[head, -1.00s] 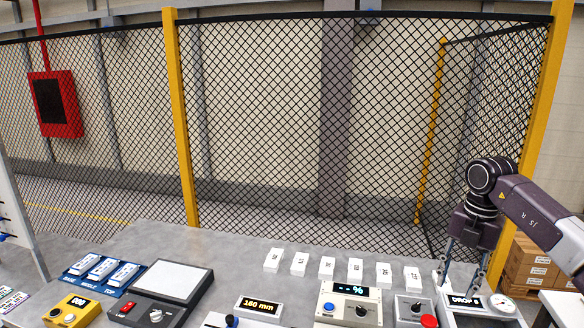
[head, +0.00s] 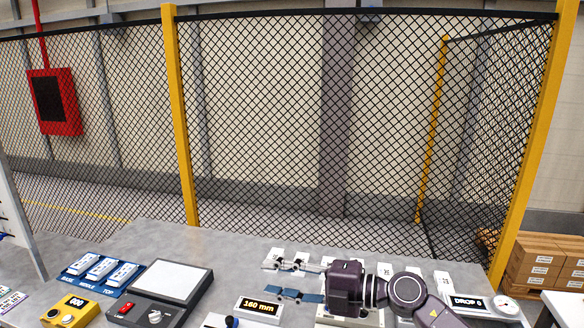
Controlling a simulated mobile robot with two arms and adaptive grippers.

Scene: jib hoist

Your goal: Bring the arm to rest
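My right gripper (head: 284,279) lies over the grey bench (head: 215,240), with its arm coming in from the lower right. Its two fingers point left and are spread apart, with nothing seen between them. The upper finger overlaps the row of white numbered blocks (head: 303,258), and I cannot tell whether it touches them. The gripper and wrist partly hide these blocks and the control box behind them. The DROP display (head: 467,302) shows 0, with a round dial (head: 505,305) beside it. My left gripper is not in view.
A 160 mm display (head: 261,307) stands just below the fingers. Left of it are a dark console with a pale plate (head: 174,280), a yellow box (head: 72,310) and a blue tray (head: 80,281) of labelled blocks. Mesh fencing (head: 260,120) closes off the back. Bare bench lies behind the console.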

